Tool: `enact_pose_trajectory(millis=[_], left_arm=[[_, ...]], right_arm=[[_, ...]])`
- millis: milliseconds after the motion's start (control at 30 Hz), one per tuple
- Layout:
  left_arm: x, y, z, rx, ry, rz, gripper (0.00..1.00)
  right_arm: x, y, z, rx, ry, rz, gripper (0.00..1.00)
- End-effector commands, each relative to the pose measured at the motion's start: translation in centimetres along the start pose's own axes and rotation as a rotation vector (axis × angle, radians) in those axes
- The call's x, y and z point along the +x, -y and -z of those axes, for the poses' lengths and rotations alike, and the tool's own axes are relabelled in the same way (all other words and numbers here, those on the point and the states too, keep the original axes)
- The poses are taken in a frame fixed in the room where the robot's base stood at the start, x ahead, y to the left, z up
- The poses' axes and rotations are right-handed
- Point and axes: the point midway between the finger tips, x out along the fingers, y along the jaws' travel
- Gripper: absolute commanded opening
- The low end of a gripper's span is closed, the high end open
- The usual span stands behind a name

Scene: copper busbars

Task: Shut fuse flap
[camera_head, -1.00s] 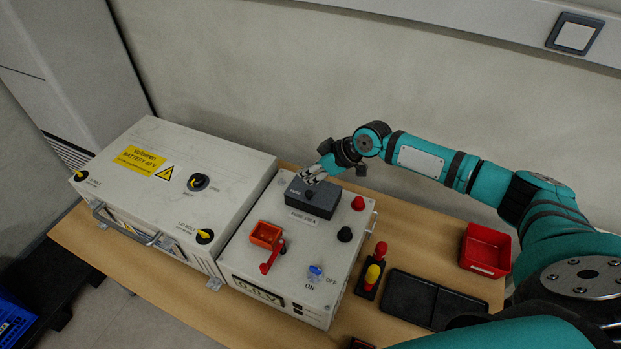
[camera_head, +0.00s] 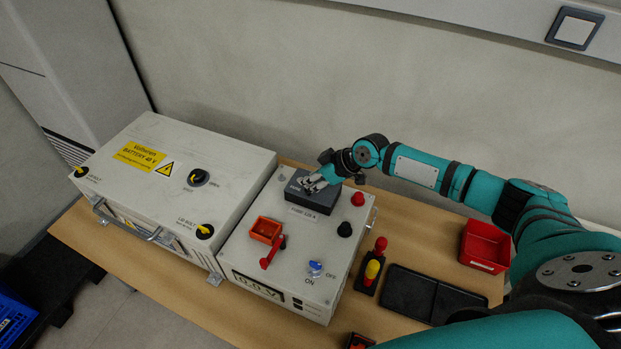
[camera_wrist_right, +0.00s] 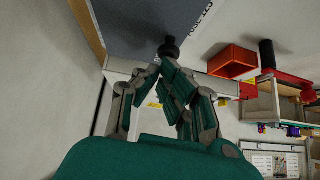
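The fuse flap (camera_head: 322,203) is a dark grey lid on the fuse housing, on top of the light-coloured control box (camera_head: 235,262). It looks flat and down in the head view. A label about the fuse is at its front. My right gripper (camera_head: 313,185) is over the flap, and its fingers partly hide it. In the right wrist view the fingertips (camera_wrist_right: 157,68) are drawn together just short of the flap's black knob (camera_wrist_right: 168,47). The dark flap surface (camera_wrist_right: 135,25) is beyond them. I cannot tell whether they touch it. My left gripper is out of view.
A battery box (camera_head: 150,190) stands left of the control box. An orange socket (camera_head: 265,230), red lever (camera_head: 272,252) and blue switch (camera_head: 315,268) are on the control box front. A red bin (camera_head: 485,247) and black tray (camera_head: 430,300) are at right. The wall is close behind.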

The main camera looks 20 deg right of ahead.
Motion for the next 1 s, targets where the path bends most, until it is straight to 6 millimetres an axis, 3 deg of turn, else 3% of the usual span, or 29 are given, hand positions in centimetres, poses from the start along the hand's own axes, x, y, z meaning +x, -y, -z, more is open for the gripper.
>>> enact_pose_trajectory(millis=[267, 700, 1000], left_arm=[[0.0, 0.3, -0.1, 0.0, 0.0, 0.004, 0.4], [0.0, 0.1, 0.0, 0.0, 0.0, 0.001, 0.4], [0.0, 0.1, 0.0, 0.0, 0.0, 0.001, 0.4]], right_arm=[[-0.8, 0.1, -0.8, 0.001, 0.016, 0.003, 0.0], [-9.7, 0.1, -0.2, -0.001, 0.006, -0.001, 0.0], [-12.1, 0.2, 0.0, -0.001, 0.003, 0.001, 0.0]])
